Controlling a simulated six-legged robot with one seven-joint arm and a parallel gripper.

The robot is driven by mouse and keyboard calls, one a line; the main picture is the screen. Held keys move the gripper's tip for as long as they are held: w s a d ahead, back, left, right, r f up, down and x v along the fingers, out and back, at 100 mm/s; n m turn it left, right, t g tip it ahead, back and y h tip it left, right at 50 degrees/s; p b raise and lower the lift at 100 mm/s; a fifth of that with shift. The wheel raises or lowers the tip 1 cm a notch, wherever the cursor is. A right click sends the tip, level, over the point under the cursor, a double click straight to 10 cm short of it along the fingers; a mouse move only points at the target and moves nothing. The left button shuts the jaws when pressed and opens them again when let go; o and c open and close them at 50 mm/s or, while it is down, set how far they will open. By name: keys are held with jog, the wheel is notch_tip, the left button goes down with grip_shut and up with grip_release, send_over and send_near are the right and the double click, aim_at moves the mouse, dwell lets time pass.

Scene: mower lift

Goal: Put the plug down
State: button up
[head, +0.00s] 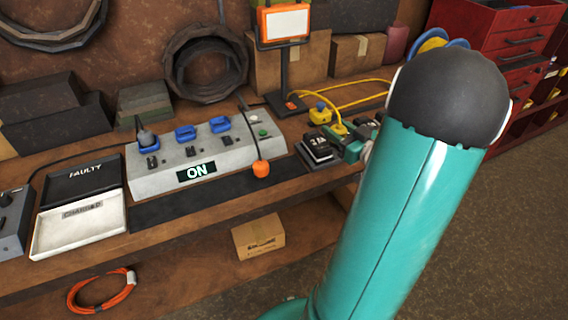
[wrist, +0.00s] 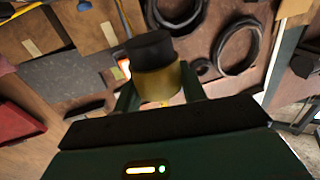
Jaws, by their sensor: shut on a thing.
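My gripper (head: 351,146) is at the right part of the bench, partly hidden by my own arm. It is shut on a yellow plug (head: 340,129), with a yellow cable (head: 345,105) running back from near it. In the wrist view the plug (wrist: 157,82) sits between my two fingers (wrist: 158,92), its dark end pointing away from the wrist. Whether the plug touches the bench (head: 225,217) cannot be told.
Dark blocks (head: 318,150) lie left of my gripper; a yellow item with a blue top (head: 320,113) stands behind. A grey power unit (head: 195,160) showing "ON", with an orange knob (head: 261,169), is farther left.

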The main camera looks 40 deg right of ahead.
jog(key=shift+w, duration=0.1)
jog(key=shift+s+d+r, duration=0.1)
jog(key=shift+s+d, duration=0.05)
jog(key=shift+s, duration=0.15)
jog(key=w+a+f, duration=0.2)
jog(key=w+f, duration=0.1)
jog(key=w+a+f, duration=0.2)
jog(key=w, duration=0.2)
jog(key=w+a+f, duration=0.3)
jog(key=shift+w+a+f, duration=0.1)
jog(key=shift+w+f, duration=0.2)
jog(key=shift+w, duration=0.1)
jog(key=f, duration=0.2)
jog(key=w+f, duration=0.1)
jog(key=shift+a+f, duration=0.25)
jog(key=shift+a, duration=0.1)
jog(key=shift+f, duration=0.3)
jog(key=shift+f, duration=0.2)
jog(key=o, duration=1)
